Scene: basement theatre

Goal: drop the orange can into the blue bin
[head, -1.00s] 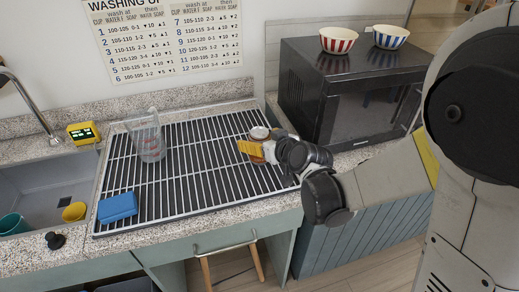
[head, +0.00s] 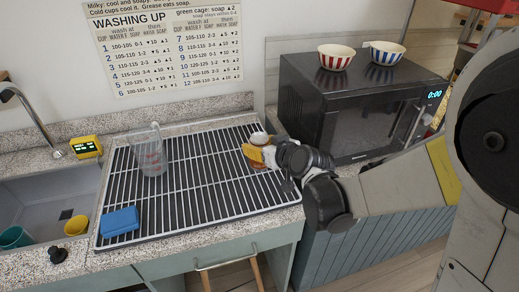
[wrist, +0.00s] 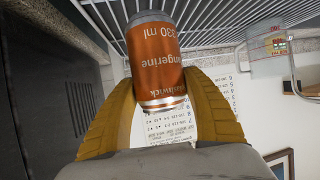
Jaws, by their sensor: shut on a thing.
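The orange can (wrist: 158,62), labelled tangerine 330 ml, is between the two yellow fingers of my gripper (wrist: 160,82) in the wrist view. The fingers touch it from both sides. In the head view my gripper (head: 262,155) is over the right part of the drying rack, and the can's pale top (head: 259,137) shows just behind the yellow finger. The can looks roughly upright. I cannot tell whether its base touches the rack. I see no blue bin I can make out in these views.
The wire drying rack (head: 200,190) also holds a clear measuring jug (head: 150,150) and a blue block (head: 119,221). A black microwave (head: 355,110) with two striped bowls stands close to the right of my gripper. A grey sink (head: 35,190) with cups is at left.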

